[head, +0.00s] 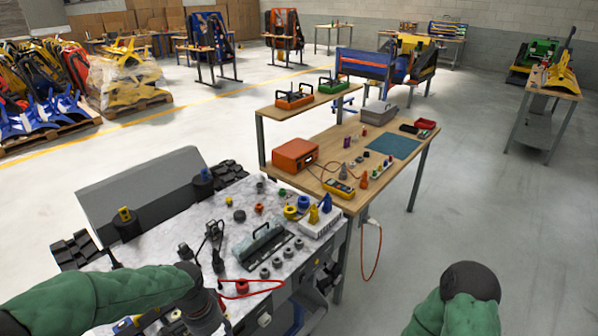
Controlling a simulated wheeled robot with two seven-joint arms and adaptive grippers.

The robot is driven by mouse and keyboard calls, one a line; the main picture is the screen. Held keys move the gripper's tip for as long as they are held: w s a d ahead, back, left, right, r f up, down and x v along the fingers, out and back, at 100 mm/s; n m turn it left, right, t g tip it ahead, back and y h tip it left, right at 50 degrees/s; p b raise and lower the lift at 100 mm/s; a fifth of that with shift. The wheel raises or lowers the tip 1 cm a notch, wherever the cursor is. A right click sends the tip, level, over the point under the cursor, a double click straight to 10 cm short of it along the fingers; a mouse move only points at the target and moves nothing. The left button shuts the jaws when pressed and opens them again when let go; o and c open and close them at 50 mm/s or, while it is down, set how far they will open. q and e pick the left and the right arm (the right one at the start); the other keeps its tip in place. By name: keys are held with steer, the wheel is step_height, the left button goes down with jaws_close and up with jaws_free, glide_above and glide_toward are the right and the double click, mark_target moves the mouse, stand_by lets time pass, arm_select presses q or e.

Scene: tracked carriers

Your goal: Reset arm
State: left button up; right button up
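My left arm (120,295) in its green sleeve comes in from the left, low over the front of a tracked carrier with a pale speckled top (165,235). A dark joint and a grey cylindrical part show at its end. I cannot make out the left gripper's fingers. My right arm (455,315) shows at the bottom right as a green sleeve with a dark rounded joint, over bare floor. Its gripper is outside the frame.
The carrier top bears a grey handled case (260,246), dark upright tools (213,238), a red cable (250,291) and several small parts. A wooden workbench (345,152) with an orange box (295,154) adjoins it. Open floor (490,215) lies right.

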arm_select(q)
steer(key=s+d+f+n+h, duration=0.1)
steer(key=s+d+f+n, duration=0.2)
steer(key=f, duration=0.5)
steer(key=s+d+f+n+h, duration=0.1)
steer(key=s+d+f+n, duration=0.2)
steer(key=f, duration=0.6)
steer(key=s+d+f+n, duration=0.3)
steer(key=s+f, duration=0.3)
steer(key=f, duration=0.2)
steer(key=shift+d+f+h, duration=0.4)
steer(key=shift+d, duration=0.5)
